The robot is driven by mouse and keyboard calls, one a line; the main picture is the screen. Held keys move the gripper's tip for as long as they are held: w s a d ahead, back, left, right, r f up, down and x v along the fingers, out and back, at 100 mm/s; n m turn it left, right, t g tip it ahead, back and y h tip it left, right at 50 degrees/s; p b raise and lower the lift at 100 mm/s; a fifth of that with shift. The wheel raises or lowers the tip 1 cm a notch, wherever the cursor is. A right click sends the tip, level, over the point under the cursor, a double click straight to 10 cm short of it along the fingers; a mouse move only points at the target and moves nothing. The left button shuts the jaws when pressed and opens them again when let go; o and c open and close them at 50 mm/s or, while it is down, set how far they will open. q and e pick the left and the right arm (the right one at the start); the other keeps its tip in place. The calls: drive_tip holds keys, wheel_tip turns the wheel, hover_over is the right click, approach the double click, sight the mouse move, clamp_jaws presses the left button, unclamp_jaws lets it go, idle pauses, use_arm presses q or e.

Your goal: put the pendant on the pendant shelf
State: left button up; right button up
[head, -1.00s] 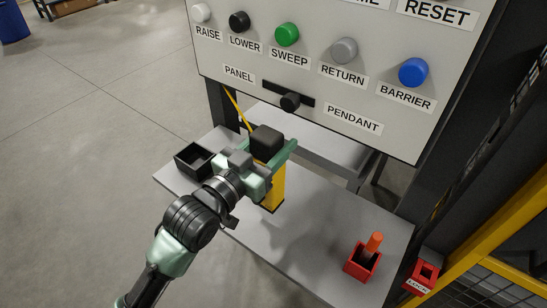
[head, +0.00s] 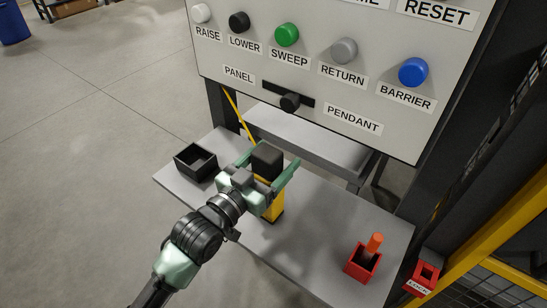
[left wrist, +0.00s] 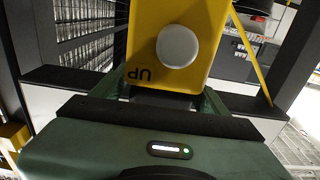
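The pendant is a yellow box with a black top (head: 266,158). In the head view it stands upright over the grey pendant shelf (head: 320,235), and its lower end seems to rest on it. My left gripper (head: 268,168) is at the pendant's upper part with one finger on each side. The fingers are spread, with a visible gap beside the black top. In the left wrist view the yellow pendant face (left wrist: 140,50) shows a white round button and the word UP, between the fingers. My right gripper is not in view.
A black open tray (head: 196,162) is on the shelf's left end. A red holder (head: 362,264) with an orange item is on its right. A red LOCK box (head: 422,278) is beside the right edge. The button panel (head: 310,80) overhangs the shelf's back.

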use_arm(q)
drive_tip(key=shift+r, duration=0.2)
drive_tip(key=b+v, duration=0.1)
drive_tip(key=v, duration=1.1)
drive_tip(key=shift+b, duration=0.4)
